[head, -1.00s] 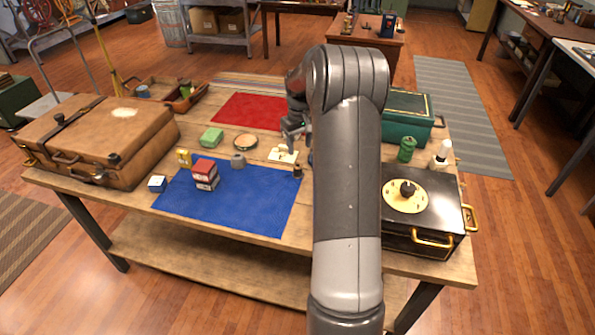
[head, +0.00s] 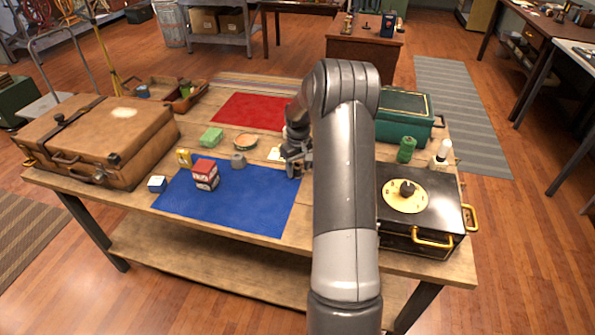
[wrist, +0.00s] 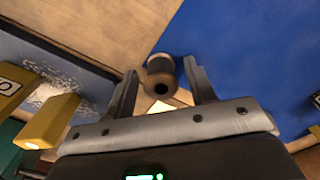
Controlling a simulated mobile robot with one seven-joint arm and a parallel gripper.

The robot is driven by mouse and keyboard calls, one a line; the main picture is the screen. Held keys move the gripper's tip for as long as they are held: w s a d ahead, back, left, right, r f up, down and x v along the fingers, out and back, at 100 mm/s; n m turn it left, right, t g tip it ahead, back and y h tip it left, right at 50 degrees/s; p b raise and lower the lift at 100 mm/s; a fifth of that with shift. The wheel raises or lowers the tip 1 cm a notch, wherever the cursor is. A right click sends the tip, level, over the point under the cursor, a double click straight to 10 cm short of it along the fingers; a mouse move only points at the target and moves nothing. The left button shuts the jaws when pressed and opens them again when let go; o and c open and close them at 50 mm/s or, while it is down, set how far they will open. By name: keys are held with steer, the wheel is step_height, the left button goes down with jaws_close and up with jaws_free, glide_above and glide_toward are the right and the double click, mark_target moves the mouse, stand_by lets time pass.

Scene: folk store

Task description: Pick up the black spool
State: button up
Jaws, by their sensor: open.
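The black spool (wrist: 160,78) shows in the wrist view as a small dark, brownish round piece with a hole in its top. It stands at the edge of the blue mat (wrist: 245,50), between or just beyond my fingertips. My gripper (wrist: 160,72) is open, with one finger on each side of the spool and a gap visible. In the head view my gripper (head: 295,173) is low over the right edge of the blue mat (head: 235,205) and hides the spool.
A red and white box (head: 205,174) and a grey piece (head: 238,160) are on the blue mat. A black case (head: 430,205) stands right of my arm, with a green case (head: 404,115) behind it. A brown suitcase (head: 100,140) fills the table's left.

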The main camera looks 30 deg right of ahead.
steer(key=shift+c, duration=0.4)
steer(key=c, duration=0.8)
steer(key=shift+r, duration=0.15)
